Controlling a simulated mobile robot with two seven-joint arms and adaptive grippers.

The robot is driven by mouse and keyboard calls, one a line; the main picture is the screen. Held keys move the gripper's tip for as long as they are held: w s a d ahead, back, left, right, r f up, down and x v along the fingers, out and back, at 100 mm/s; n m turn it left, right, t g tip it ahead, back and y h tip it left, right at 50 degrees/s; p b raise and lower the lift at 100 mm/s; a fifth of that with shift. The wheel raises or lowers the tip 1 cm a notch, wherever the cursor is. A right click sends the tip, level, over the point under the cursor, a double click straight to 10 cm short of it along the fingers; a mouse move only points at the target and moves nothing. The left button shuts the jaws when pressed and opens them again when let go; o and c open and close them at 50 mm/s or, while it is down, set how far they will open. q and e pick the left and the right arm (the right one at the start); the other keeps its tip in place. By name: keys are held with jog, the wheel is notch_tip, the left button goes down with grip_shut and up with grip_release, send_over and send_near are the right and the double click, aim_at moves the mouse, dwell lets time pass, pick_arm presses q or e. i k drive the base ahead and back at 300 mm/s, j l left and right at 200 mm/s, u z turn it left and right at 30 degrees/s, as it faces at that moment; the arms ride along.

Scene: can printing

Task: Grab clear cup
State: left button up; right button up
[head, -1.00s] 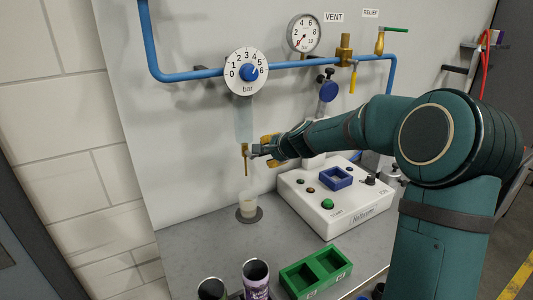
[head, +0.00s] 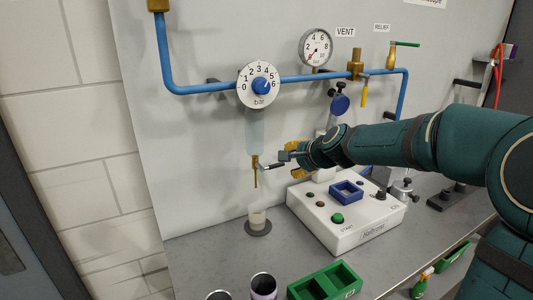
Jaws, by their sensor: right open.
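The clear cup (head: 257,218) is small and translucent with whitish contents. It stands upright on a dark round pad (head: 258,230) on the grey bench, below the thin brass nozzle (head: 255,172). My right gripper (head: 274,163) is open, with its fingers pointing left close beside the nozzle's brass valve. It is above and slightly right of the cup, apart from it. I cannot tell whether a finger touches the valve. My left gripper is not in view.
A white control box (head: 345,212) with a green button and blue square frame stands right of the cup. A green two-slot holder (head: 325,283) and two dark cans (head: 263,286) are at the front. Blue piping (head: 210,88) and a dial (head: 259,84) are on the panel.

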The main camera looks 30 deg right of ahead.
aim_at(257, 211)
jog(key=k, duration=1)
